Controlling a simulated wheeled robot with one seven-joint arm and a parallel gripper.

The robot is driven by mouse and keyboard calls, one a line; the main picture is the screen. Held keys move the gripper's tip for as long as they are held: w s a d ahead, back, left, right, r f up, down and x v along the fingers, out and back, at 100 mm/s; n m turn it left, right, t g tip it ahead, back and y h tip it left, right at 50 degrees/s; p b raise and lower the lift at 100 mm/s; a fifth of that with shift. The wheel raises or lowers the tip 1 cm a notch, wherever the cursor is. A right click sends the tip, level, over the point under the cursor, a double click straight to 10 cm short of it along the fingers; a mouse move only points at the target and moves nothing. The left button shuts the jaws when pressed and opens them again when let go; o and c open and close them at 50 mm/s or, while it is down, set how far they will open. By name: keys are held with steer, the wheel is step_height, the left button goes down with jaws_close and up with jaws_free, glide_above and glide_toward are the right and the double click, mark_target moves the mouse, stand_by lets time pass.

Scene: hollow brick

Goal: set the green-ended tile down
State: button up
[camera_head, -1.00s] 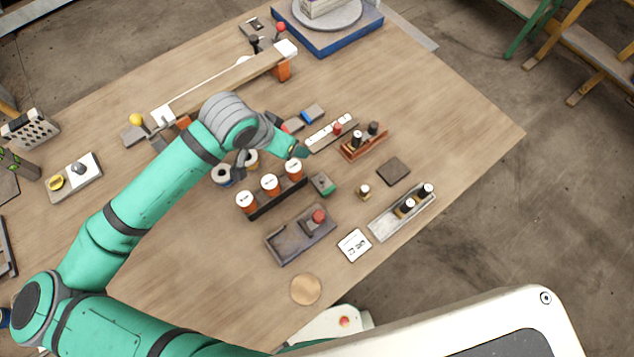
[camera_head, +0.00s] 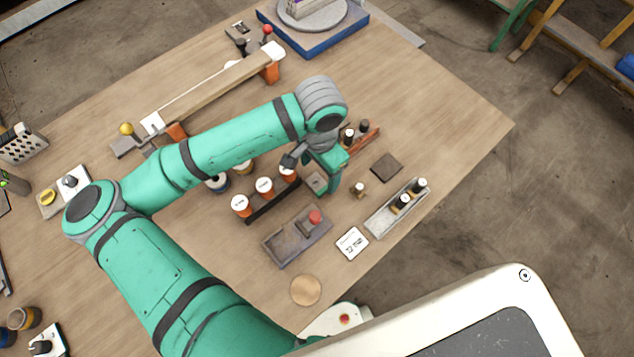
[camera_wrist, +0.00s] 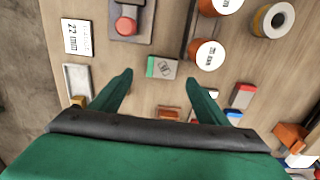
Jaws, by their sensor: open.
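The green-ended tile (camera_wrist: 163,67) is a small grey block with one green end. It appears to lie flat on the table, and it also shows in the head view (camera_head: 316,182), partly covered by my gripper. My gripper (camera_wrist: 160,74) is open above the tile in the wrist view. One finger is on each side of the tile, with gaps between. In the head view my gripper (camera_head: 331,188) points down beside the tile; its far finger is hard to make out. The fingers' exact height above the table cannot be told.
A black rack (camera_head: 273,201) with orange, white-topped jars stands left of the tile. A grey fixture (camera_head: 284,246) with a red knob is nearer. A marked card (camera_head: 352,243), a long tray (camera_head: 381,220), a small peg (camera_head: 359,188) and a dark square (camera_head: 386,167) lie right.

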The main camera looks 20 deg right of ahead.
mark_target(317, 183)
steer(key=shift+w+a+f, duration=0.1)
steer(key=shift+f, duration=1.5)
steer(key=shift+w+a+f, duration=0.1)
steer(key=shift+f, duration=1.5)
steer(key=c, duration=1.3)
steer(key=shift+r, duration=0.1)
